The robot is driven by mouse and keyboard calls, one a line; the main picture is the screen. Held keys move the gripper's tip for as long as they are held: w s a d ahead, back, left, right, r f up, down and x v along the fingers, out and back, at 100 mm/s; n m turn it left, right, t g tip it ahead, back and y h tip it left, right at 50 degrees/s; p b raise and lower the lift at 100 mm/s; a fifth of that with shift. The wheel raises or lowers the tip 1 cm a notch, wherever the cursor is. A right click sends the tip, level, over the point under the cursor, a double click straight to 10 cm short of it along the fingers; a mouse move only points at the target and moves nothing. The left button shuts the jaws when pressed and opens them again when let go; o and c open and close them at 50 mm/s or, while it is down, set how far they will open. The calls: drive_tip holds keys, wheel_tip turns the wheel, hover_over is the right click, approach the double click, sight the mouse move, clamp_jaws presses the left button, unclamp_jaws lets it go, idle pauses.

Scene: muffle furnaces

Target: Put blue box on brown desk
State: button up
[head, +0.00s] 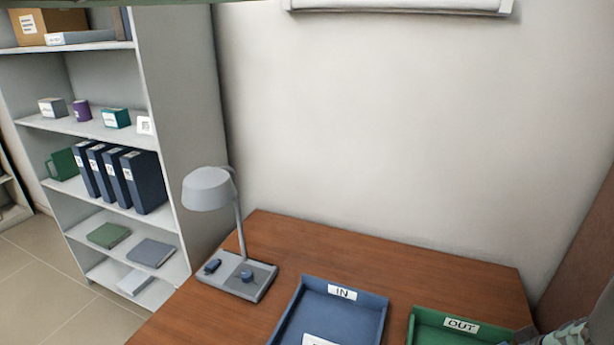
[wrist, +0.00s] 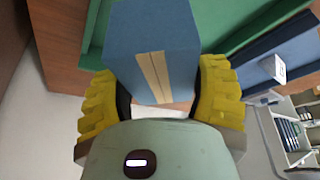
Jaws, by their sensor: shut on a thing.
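A blue box (wrist: 148,40) with a tan tape strip is between the yellow finger pads of my gripper (wrist: 160,95) in the wrist view. The gripper is shut on it. In the head view only a sliver of my gripper shows at the bottom right corner, and the box cannot be seen there. The brown desk (head: 440,263) stands against the wall in the head view. In the wrist view, green and blue trays show behind the box; whether the box touches anything cannot be told.
A blue IN tray (head: 372,299), a green OUT tray (head: 460,322) and a grey lamp (head: 208,190) stand on the desk. The desk strip behind the trays is bare. A grey shelf unit (head: 180,100) with binders and small boxes stands at the left.

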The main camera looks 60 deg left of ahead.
drive_tip(key=shift+w+a+r, duration=0.15)
drive_tip(key=shift+w+r, duration=0.55)
drive_tip(key=shift+w, duration=0.2)
drive_tip(key=shift+w+r+m, duration=0.3)
drive_tip(key=shift+w+r, duration=0.25)
drive_tip(key=shift+w, duration=0.05)
drive_tip(key=shift+r, duration=0.25)
drive_tip(key=shift+w+d+r, duration=0.2)
drive_tip(key=shift+w+d, duration=0.15)
drive_tip(key=shift+w+d+r+m, duration=0.1)
drive_tip(key=shift+w+r+m, duration=0.2)
drive_tip(key=shift+w+r, duration=0.25)
drive_tip(key=shift+w+r, duration=0.15)
drive_tip(key=shift+r, duration=0.05)
